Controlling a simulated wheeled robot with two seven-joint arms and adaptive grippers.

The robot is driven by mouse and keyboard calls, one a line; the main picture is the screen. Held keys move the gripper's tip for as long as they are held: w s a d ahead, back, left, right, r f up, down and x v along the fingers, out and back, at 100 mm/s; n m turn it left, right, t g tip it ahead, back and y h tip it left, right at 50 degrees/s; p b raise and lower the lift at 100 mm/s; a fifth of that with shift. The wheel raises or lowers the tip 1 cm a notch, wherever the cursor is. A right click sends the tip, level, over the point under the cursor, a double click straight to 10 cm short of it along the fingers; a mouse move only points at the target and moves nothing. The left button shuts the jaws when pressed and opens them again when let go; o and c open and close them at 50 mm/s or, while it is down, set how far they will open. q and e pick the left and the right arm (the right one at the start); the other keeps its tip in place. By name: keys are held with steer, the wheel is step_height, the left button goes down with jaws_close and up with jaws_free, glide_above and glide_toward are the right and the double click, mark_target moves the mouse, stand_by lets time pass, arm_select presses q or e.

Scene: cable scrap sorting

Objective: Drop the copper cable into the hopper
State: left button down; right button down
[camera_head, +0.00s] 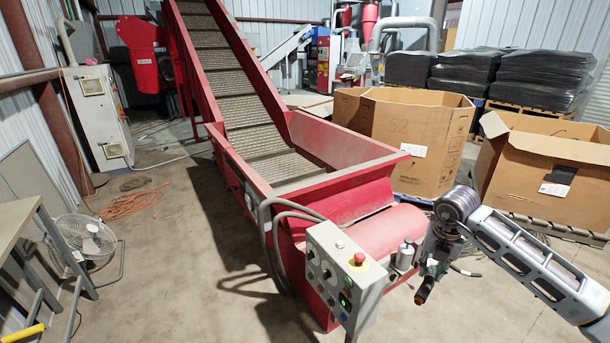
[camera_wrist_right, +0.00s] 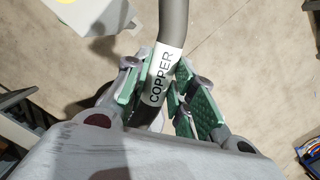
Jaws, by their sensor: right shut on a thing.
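The copper cable (camera_wrist_right: 174,25) is a thick grey piece with a white label reading COPPER. My right gripper (camera_wrist_right: 166,88) is shut on it, its green-padded fingers on both sides of the label. In the head view my right gripper (camera_head: 432,266) hangs to the right of the hopper's front end, outside the hopper. Little of the cable can be made out there. The hopper (camera_head: 345,188) is the red open trough at the foot of the conveyor, and its floor shows no cable. My left gripper is out of view.
A grey control box (camera_head: 345,275) with a red button stands at the hopper's front. Large cardboard boxes (camera_head: 405,140) stand behind and to the right. A fan (camera_head: 87,237) and an orange cord (camera_head: 130,204) are on the floor at left. Floor in front is clear.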

stand_by(0.6)
steer(key=f+n, duration=0.1)
steer(key=a+f+n, duration=0.1)
steer(key=n, duration=0.1)
steer(key=f+n, duration=0.1)
steer(key=n, duration=0.1)
steer(key=shift+s+a+f+y, duration=0.15)
steer(key=shift+a+y, duration=0.15)
steer(key=shift+a, duration=0.05)
steer(key=s+a+f+m+g, duration=0.1)
steer(key=s+a+f+m, duration=0.2)
steer(key=f+m, duration=0.4)
steer(key=s+a+f+m+g, duration=0.1)
steer(key=s+a+f+m, duration=0.2)
steer(key=f+m, duration=0.5)
steer(key=s+a+f+m+g, duration=0.1)
steer(key=s+a+f+m, duration=0.2)
steer(key=m, duration=1.7)
steer(key=shift+a+f, duration=1.15)
steer(key=shift+f, duration=1.35)
steer(key=shift+r, duration=0.15)
